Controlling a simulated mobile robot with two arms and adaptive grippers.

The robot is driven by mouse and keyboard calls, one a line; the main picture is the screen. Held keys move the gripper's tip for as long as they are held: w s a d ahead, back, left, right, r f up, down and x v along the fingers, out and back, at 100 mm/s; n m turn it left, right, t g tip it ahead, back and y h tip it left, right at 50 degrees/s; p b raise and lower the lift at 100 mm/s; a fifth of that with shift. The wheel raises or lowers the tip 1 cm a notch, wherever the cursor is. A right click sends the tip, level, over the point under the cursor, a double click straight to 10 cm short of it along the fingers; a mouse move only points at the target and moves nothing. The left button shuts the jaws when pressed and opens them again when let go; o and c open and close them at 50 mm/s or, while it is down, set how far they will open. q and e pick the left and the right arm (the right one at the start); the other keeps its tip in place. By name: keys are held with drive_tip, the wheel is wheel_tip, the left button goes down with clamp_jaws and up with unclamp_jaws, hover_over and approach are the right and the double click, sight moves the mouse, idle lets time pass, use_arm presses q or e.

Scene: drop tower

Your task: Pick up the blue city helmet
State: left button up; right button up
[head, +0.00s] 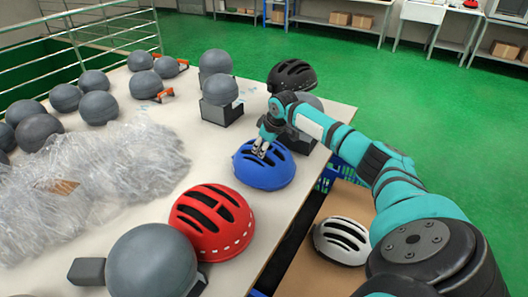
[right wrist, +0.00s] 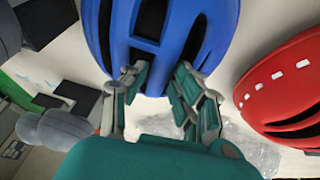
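The blue city helmet (head: 264,172) sits on the white table near its right edge, dome up with dark vents. In the right wrist view the blue helmet (right wrist: 160,40) fills the top middle. My right gripper (head: 261,149) is at the top of the helmet. In the right wrist view its two fingers (right wrist: 160,82) stand apart, with part of the blue shell and a vent between or just beyond them. I cannot tell whether the fingertips touch the shell. My left gripper is not in view.
A red helmet (head: 212,220) lies close to the blue one, and a black helmet (head: 292,75) is farther back. A white helmet (head: 342,240) lies on a lower brown surface. Several grey balls and crumpled clear plastic (head: 100,180) cover the table's left.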

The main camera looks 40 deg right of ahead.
drive_tip(key=shift+c, duration=0.4)
clamp_jaws()
drive_tip(key=shift+r, duration=0.15)
